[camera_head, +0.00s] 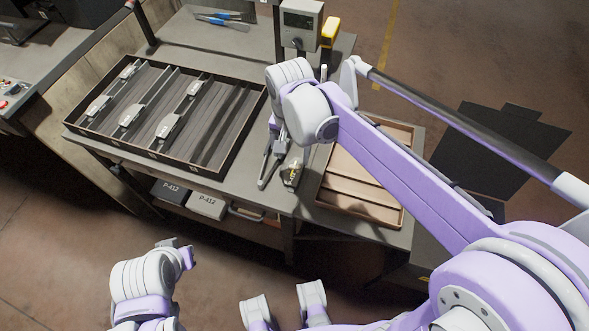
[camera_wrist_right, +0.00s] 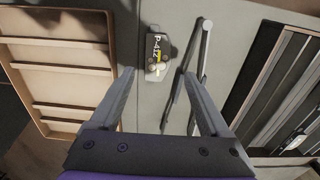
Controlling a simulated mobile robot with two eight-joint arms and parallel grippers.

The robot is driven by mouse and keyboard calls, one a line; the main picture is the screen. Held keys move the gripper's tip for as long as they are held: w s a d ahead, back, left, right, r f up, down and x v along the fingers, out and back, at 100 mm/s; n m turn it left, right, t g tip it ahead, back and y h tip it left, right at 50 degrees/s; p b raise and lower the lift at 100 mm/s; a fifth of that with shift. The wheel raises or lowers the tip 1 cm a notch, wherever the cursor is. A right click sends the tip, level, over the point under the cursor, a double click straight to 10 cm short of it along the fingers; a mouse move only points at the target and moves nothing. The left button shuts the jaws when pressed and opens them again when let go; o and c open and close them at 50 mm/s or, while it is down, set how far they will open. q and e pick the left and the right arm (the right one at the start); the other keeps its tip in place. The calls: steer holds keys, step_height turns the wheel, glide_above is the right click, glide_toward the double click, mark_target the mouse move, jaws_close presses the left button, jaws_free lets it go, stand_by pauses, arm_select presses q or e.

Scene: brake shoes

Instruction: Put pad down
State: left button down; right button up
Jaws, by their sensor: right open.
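My right gripper (camera_wrist_right: 157,78) is open and empty; no contact with the pad shows. In the head view its fingers are largely hidden by the wrist. My left arm (camera_head: 145,285) shows at the lower left, away from the table; its jaw state is unclear.
A two-legged metal tool (camera_wrist_right: 200,62) lies beside the pad. Several pads sit in the dark tray's left compartments; its right ones look empty. The tan tray (camera_wrist_right: 65,73) looks empty. A grey display box (camera_head: 301,22) and yellow device (camera_head: 330,31) stand at the back.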

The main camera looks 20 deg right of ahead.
mark_target(293, 171)
steer(key=f, duration=0.8)
steer(key=shift+w+d+b, duration=0.2)
steer(key=shift+b, duration=0.2)
jaws_close()
